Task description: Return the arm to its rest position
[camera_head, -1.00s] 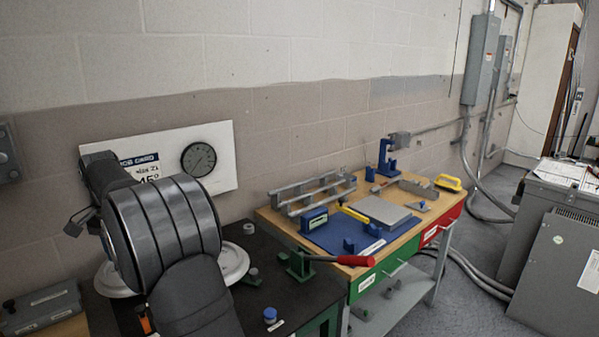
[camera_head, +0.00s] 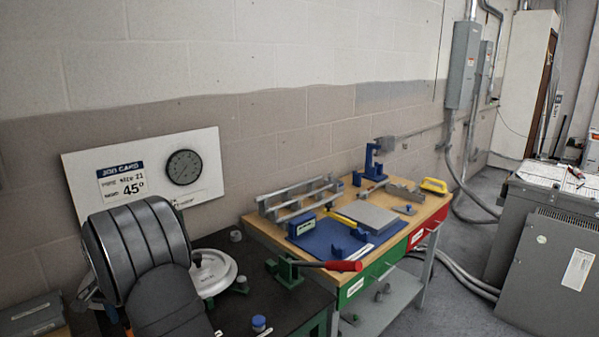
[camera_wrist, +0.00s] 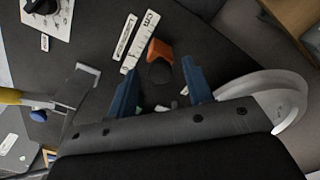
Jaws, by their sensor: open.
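My arm (camera_head: 138,252) shows in the head view as a dark grey ribbed joint at the lower left, in front of the black bench. My gripper (camera_wrist: 161,66) is not visible there. In the wrist view its two blue fingers stand apart, with nothing gripped between them. An orange piece (camera_wrist: 160,50) with a dark round part lies between and just beyond the fingertips. I cannot tell how far it is below them. A white scale strip marked cm (camera_wrist: 140,43) lies beside it on the dark surface.
A white round plate (camera_head: 213,275) is close to my arm on the black bench. A green clamp with a red handle (camera_head: 343,266) is right of it. The wooden workbench (camera_head: 408,217) holds several tools. A job card board (camera_head: 146,178) with a dial hangs behind.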

